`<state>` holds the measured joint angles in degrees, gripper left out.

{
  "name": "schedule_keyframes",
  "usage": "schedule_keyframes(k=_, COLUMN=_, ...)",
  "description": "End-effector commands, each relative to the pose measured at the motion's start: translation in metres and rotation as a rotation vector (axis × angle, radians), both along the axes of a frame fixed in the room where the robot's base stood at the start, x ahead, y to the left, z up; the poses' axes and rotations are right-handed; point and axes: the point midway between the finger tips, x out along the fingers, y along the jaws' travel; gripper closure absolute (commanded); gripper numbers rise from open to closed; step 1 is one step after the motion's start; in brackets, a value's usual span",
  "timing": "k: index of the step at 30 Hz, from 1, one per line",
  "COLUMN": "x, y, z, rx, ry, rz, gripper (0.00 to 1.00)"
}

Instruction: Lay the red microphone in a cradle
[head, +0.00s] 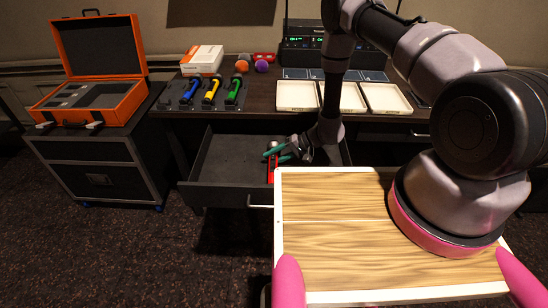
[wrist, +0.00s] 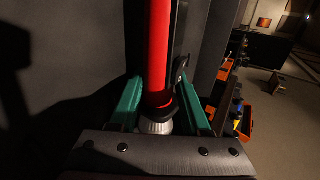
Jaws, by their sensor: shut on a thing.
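The red microphone (head: 271,171) is at the open drawer, under my gripper (head: 275,152). My gripper's teal fingers are shut on the microphone, one on each side. In the wrist view the red handle (wrist: 158,50) runs up between the fingers, with a black ring and a silvery end close to the palm. I cannot tell whether the microphone touches the drawer floor. A dark cradle rack (head: 205,106) stands on the left of the desk. Blue (head: 190,90), yellow (head: 211,90) and green (head: 233,91) microphones lie in it. An empty cradle is hard to make out.
The open drawer (head: 230,160) juts out from the desk. White trays (head: 298,97) stand right of the rack. A white and orange box (head: 203,60), an orange ball (head: 242,64) and a purple ball (head: 262,67) are behind the rack. An open orange case (head: 112,92) stands left.

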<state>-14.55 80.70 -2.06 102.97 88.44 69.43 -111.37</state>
Motion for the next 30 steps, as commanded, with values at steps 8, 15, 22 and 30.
schedule_keyframes(k=8, x=-0.0008, y=-0.0001, z=-0.001, rx=-0.002, ry=0.001, rz=0.001, gripper=1.0)
schedule_keyframes(k=15, x=-0.0012, y=-0.0005, z=-0.002, rx=-0.003, ry=0.001, rz=0.002, gripper=0.18)
schedule_keyframes(k=22, x=-0.0025, y=-0.0017, z=-0.0038, rx=-0.007, ry=0.003, rz=0.003, gripper=0.4)
schedule_keyframes(k=30, x=-0.0038, y=-0.0026, z=-0.0052, rx=-0.01, ry=0.005, rz=0.004, gripper=0.26)
